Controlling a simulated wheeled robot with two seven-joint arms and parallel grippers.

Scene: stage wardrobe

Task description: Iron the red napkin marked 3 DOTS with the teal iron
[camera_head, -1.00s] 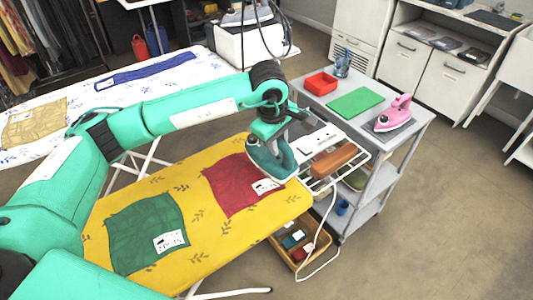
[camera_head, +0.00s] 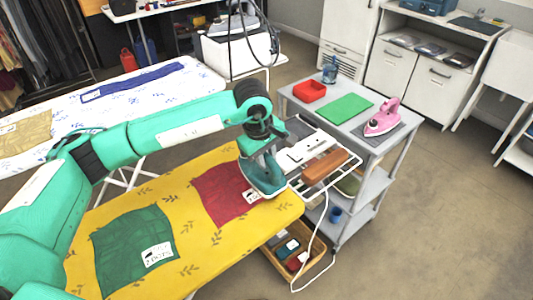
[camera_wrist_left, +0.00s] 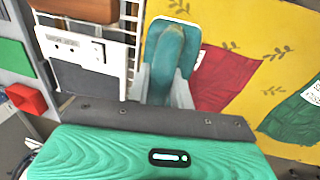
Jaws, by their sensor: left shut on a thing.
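My left gripper (camera_head: 258,152) is shut on the teal iron (camera_head: 263,175). The iron also shows between the fingers in the left wrist view (camera_wrist_left: 172,50). It is at the right edge of the red napkin (camera_head: 222,197), near the right end of the yellow ironing board (camera_head: 197,232). I cannot tell whether its soleplate touches the cloth. The iron partly covers the napkin's white label (camera_head: 251,196), whose marking is too small to read. The red napkin also shows in the wrist view (camera_wrist_left: 222,76). My right gripper is not in view.
A green napkin (camera_head: 133,247) lies left on the same board. A wire rack (camera_head: 335,172) with a white panel and a brown block (camera_head: 325,165) adjoins the board's right end. Beyond stands a grey cart (camera_head: 375,145) with a pink iron (camera_head: 382,118). A basket (camera_head: 300,262) sits below.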

